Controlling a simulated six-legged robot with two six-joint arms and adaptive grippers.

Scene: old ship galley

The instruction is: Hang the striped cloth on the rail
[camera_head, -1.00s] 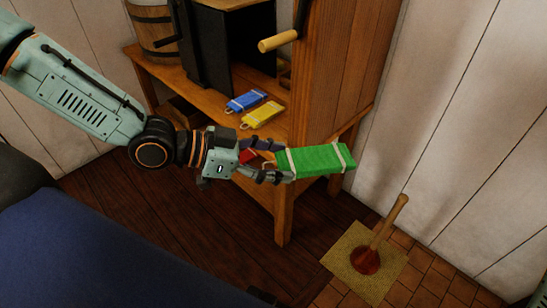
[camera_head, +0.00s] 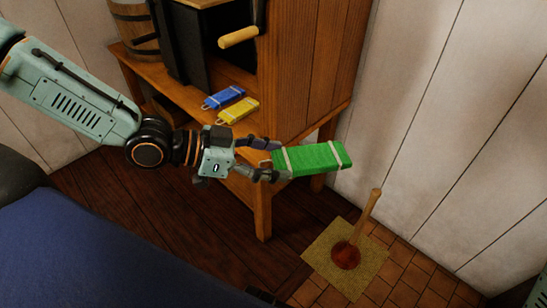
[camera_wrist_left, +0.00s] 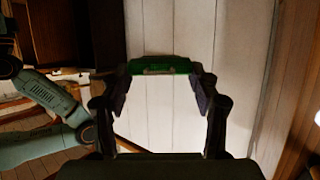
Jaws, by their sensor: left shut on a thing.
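A green piece with two pale bands (camera_head: 314,158) is held out level in the air. No other striped cloth shows, and I cannot tell if this is the cloth of the task. My left gripper (camera_head: 275,161) is shut on its left end, with one finger on each side. In the left wrist view the green piece shows edge-on (camera_wrist_left: 160,66) between the fingertips (camera_wrist_left: 162,70). No rail can be made out in either view. My right gripper is not in view.
A wooden bench (camera_head: 150,77) stands behind the gripper, bearing a blue banded piece (camera_head: 224,98), a yellow one (camera_head: 240,110), a dark box (camera_head: 205,45) and a barrel (camera_head: 135,25). A plunger (camera_head: 347,254) stands on a mat (camera_head: 318,262) at right. The plank wall (camera_head: 440,120) is beyond.

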